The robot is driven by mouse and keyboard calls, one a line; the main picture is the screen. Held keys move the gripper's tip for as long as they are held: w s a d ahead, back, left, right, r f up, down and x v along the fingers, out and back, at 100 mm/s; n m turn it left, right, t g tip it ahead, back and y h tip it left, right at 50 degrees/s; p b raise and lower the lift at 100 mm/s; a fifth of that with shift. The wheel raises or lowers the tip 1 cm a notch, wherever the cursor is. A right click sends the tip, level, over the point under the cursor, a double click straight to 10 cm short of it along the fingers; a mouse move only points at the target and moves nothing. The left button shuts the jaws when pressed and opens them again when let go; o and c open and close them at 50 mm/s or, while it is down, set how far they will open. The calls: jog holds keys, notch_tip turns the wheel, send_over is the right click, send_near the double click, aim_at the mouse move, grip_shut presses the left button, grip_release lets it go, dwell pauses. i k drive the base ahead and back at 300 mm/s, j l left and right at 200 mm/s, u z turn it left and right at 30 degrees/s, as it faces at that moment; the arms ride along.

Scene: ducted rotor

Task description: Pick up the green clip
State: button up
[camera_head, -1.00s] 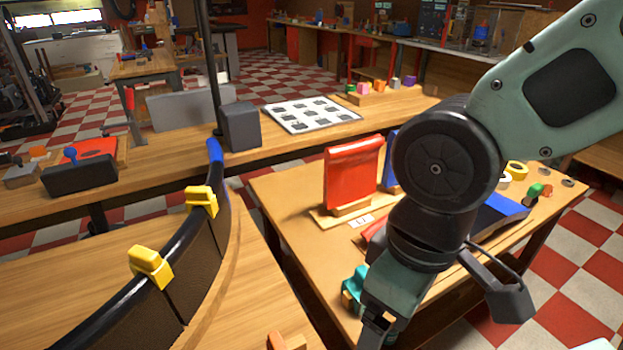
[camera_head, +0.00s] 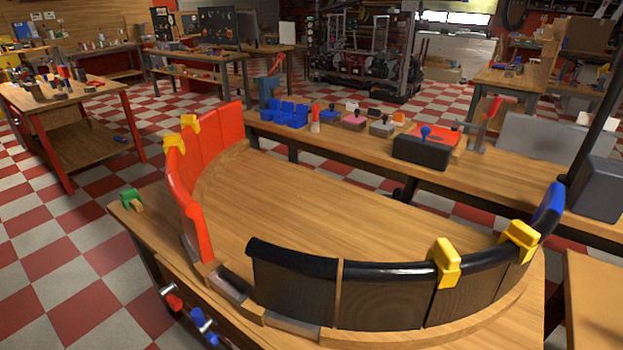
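A green clip (camera_head: 129,197) lies on the left corner of the near wooden table (camera_head: 400,215), beside the red curved duct panels (camera_head: 190,180). A small tan wooden piece sits against it. Nothing else touches it that I can see. My gripper and arm do not show now, so I cannot tell how the gripper stands relative to the clip.
Black curved panels (camera_head: 295,285) with yellow clips (camera_head: 446,262) line the table's front. Yellow clips also sit on the red panels. A long bench (camera_head: 370,160) behind holds blue bins (camera_head: 285,114) and a black control box (camera_head: 421,151). Checkered floor (camera_head: 50,240) is free at left.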

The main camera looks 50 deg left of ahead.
aim_at(127, 196)
jog(key=u, duration=2.8)
